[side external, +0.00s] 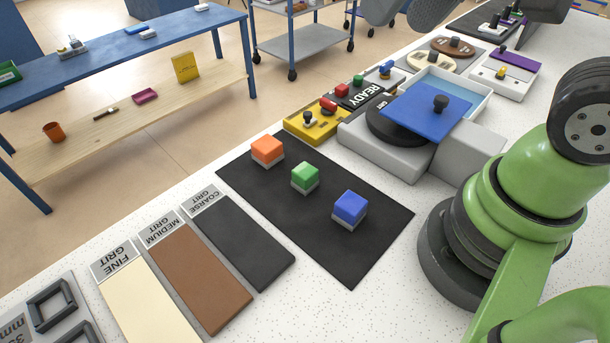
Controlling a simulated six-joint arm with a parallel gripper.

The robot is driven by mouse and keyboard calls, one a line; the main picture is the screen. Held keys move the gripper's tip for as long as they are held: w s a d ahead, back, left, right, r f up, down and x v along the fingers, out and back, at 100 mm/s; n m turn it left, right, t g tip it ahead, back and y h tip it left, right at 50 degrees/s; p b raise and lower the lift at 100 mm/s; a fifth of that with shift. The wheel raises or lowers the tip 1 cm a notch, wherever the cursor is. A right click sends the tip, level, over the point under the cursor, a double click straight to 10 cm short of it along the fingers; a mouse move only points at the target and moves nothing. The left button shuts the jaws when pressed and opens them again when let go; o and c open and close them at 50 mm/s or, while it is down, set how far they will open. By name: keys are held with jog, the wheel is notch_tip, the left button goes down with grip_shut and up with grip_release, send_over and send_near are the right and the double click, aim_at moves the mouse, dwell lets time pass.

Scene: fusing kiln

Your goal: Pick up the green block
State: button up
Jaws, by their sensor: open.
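The green block (306,174) sits upright on a small grey base on the black mat (346,262). It is between an orange block (267,146) and a blue block (350,205), which sit on similar grey bases and are apart from it. Nothing touches the green block from above. My green arm shows at the right edge and lower right, but my gripper is out of view.
Three grit strips, cream (150,300), brown (202,278) and black (240,243), lie left of the mat. A yellow control box (316,124) and a grey machine with a blue lid (425,110) stand behind it. The mat's near part is clear.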

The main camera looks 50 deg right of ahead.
jog(key=w+a+f+n+g+h, duration=0.1)
jog(key=w+a+f+n+g, duration=0.15)
jog(key=w+f, duration=0.6)
jog(key=g, duration=0.3)
send_near(308, 172)
jog(key=shift+n+h, duration=0.4)
jog(key=shift+n, duration=0.05)
jog(key=f, duration=0.2)
jog(key=a+f, duration=0.1)
jog(key=f, duration=0.2)
jog(key=shift+w+f, duration=0.1)
jog(key=shift+f, duration=0.05)
jog(key=shift+d+f, duration=0.15)
jog(key=shift+f, duration=2.95)
jog(key=shift+c, duration=0.5)
jog(key=c, duration=1)
